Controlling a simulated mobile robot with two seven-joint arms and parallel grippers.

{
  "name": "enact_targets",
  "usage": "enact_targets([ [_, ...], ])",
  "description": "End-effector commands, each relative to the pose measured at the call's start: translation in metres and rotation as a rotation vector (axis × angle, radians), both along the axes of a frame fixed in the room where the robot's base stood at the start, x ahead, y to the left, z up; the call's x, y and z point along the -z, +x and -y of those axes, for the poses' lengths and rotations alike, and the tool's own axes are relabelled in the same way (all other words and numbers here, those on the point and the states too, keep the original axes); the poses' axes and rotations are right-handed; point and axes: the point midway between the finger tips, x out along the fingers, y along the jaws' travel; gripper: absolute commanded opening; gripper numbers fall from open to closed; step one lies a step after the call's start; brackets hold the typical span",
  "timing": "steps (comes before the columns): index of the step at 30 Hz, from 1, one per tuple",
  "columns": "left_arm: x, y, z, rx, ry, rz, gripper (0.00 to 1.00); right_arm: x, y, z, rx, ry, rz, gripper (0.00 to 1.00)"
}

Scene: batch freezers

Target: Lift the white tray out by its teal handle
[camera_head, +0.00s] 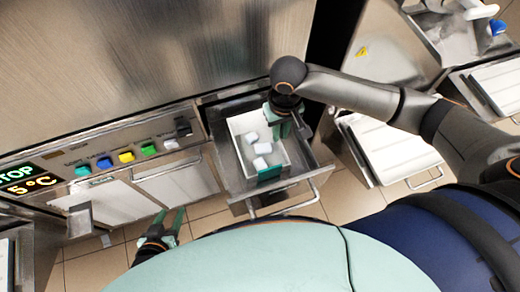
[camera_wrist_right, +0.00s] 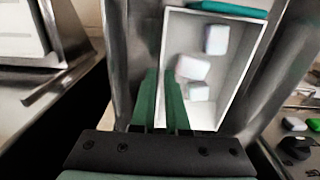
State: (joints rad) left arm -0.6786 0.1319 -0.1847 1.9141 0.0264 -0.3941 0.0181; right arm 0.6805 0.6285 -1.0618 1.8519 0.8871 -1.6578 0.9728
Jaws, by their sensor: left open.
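The white tray (camera_head: 237,126) sits in an open metal drawer, with several white blocks (camera_head: 262,148) in it. Its teal handle (camera_head: 269,173) is at the near end in the head view; in the wrist view the handle (camera_wrist_right: 228,9) is at the top. My right gripper (camera_head: 285,127) is over the tray's far right side, away from the handle. In the wrist view its green fingers (camera_wrist_right: 163,75) are close together, one on each side of the tray's wall line; whether they grip it is unclear. My left gripper (camera_head: 169,214) is open and empty, low at the left.
The drawer's front bar (camera_head: 285,203) is in front of the tray. A panel with coloured buttons (camera_head: 126,157) and a closed drawer (camera_head: 178,180) are to the left. Another unit with a white lid (camera_head: 395,150) stands to the right. Tiled floor (camera_head: 348,198) shows between.

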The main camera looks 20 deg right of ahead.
Motion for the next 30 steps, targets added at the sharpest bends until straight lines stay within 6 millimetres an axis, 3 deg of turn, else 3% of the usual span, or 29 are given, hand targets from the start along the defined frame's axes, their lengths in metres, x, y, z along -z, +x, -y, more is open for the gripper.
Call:
enact_targets([
  [3,0.005,-0.001,0.000,0.000,-0.001,-0.002,0.50,0.018,0.000,0.000,-0.001,-0.001,0.000,0.12],
  [6,0.006,-0.001,0.001,0.001,-0.001,-0.007,0.50,0.023,0.000,0.000,-0.002,0.000,0.001,0.12],
  [13,0.005,-0.001,0.002,0.002,-0.001,-0.007,0.50,0.024,0.000,0.000,-0.002,0.000,0.002,0.12],
  [17,0.004,-0.001,0.002,0.003,-0.002,-0.006,0.50,0.024,0.000,0.000,-0.002,0.000,0.002,0.00],
  [30,0.003,0.001,0.002,0.004,-0.004,0.000,0.50,0.023,0.000,0.000,-0.001,0.000,0.002,0.00],
])
